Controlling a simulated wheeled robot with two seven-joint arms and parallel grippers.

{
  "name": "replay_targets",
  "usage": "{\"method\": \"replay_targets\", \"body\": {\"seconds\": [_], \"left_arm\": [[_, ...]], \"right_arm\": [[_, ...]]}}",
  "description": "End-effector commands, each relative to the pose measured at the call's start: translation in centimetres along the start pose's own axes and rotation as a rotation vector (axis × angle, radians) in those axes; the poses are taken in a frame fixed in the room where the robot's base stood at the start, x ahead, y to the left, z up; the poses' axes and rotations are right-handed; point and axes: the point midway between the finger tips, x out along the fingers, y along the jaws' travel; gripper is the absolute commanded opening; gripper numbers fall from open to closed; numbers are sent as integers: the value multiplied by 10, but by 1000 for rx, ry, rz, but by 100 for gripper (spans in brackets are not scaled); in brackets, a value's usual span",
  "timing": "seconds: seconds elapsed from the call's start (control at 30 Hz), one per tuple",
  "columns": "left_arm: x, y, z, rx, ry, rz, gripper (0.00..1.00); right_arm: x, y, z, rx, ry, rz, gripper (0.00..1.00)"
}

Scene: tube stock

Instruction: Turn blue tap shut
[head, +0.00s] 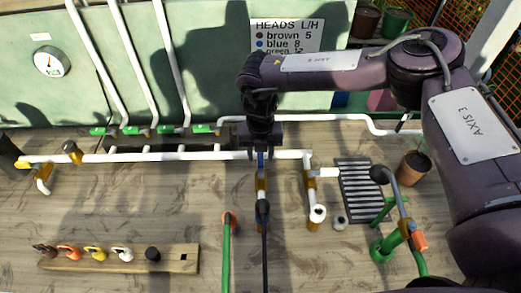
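The blue tap (261,161) shows as a small strip of blue on the white pipe, directly below my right gripper. Most of its handle is hidden, so I cannot tell its angle. A brass fitting (262,184) sits on the short branch below it. My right gripper (262,148) points down over the tap from above, close to it or touching it. Its wrist hides the fingers, so I cannot tell whether they are open or shut on the handle. My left gripper is not clearly in view.
A white pipe (185,156) runs across the bench, with a brown tap (73,150) at left. A black hose (264,245) and a green hose (227,255) run toward the front. A terracotta pot (413,167) is at right.

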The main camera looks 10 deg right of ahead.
Motion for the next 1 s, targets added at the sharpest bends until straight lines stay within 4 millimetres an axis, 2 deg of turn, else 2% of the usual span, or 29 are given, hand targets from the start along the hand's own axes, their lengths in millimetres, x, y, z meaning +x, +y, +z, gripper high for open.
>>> {"method": "replay_targets", "body": {"seconds": [0.13, 0.3, 0.6, 1.0], "left_arm": [[-2, -2, -17, 0, 25, -3, 36], [-2, -3, -18, 1, 26, -3, 36], [-1, -1, -7, 1, 11, -1, 36], [0, -1, -6, 1, 9, -1, 36]], "right_arm": [[5, 0, 0, -1, -1, 1, 38], [5, 0, 0, -1, -1, 1, 38], [4, 0, 0, -1, -1, 1, 0], [4, -3, 1, 7, -1, 1, 0]]}}
